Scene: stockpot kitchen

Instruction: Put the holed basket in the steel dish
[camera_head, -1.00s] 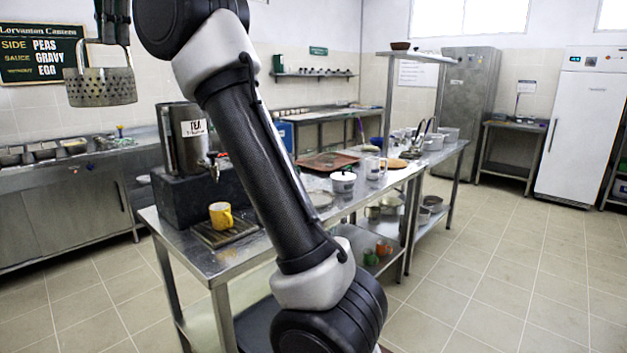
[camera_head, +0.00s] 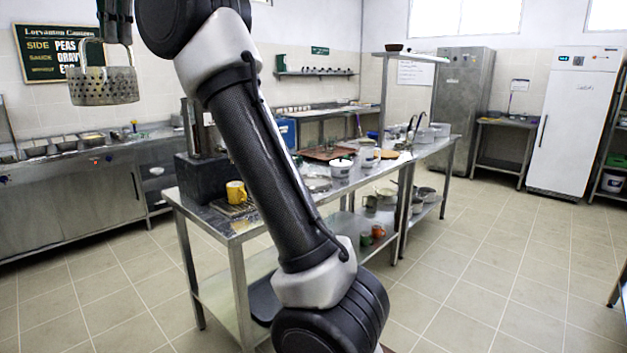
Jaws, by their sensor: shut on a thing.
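The holed basket (camera_head: 104,86) is a grey metal basket with a perforated wall and a looped handle. It hangs upright in the air at the upper left. My gripper (camera_head: 116,38), partly cut off by the top edge, points down and is shut on the basket's handle. I cannot tell for sure which thing is the steel dish; several steel pans (camera_head: 66,144) are set in the left counter, and steel pots (camera_head: 425,193) stand on the lower shelf of the middle table.
The steel table (camera_head: 222,228) in the middle bears a yellow mug (camera_head: 236,192), a dark block with an urn, and a white pot (camera_head: 341,167). The steel counter (camera_head: 70,205) runs along the left wall. Floor (camera_head: 470,285) is clear at right and front left.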

